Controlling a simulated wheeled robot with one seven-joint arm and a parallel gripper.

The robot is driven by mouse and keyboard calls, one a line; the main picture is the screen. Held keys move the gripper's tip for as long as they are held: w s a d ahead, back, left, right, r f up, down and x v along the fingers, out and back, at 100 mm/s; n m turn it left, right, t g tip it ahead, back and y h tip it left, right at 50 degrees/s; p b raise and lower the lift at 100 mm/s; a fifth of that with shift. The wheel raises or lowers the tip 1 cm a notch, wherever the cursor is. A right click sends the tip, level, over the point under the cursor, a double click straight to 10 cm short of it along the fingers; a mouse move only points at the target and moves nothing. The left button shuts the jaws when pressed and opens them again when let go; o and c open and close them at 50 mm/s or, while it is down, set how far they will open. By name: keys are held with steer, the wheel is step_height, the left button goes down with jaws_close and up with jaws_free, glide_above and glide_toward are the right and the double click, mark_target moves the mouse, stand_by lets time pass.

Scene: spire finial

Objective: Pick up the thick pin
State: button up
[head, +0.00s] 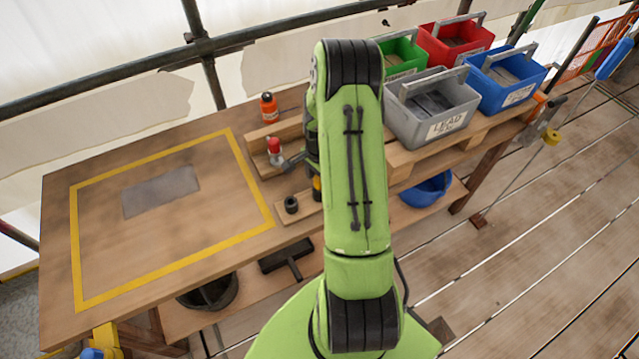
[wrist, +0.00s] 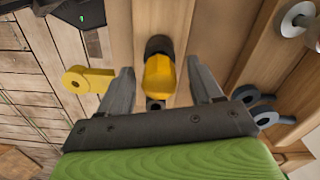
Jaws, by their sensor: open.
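In the wrist view my gripper (wrist: 160,66) is open. Its two grey fingers stand on either side of a yellow faceted piece with a black end (wrist: 158,76), and a gap shows on each side. Two dark blue-grey pieces with ring heads (wrist: 264,116) lie just right of the right finger, partly hidden by it. No piece is clearly marked as the thick pin, and I cannot tell which one it is. In the head view my arm hides most of the gripper. Part of a yellow piece (head: 317,188) shows beside the arm.
A yellow lug with a hole (wrist: 88,80) is left of the left finger. On the bench stand a red-topped piece (head: 275,149), an orange bottle (head: 268,107) and a black cylinder (head: 291,204). Grey (head: 432,110), red (head: 455,40) and blue (head: 507,80) bins stand at right.

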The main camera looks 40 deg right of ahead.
steer(key=c, duration=1.2)
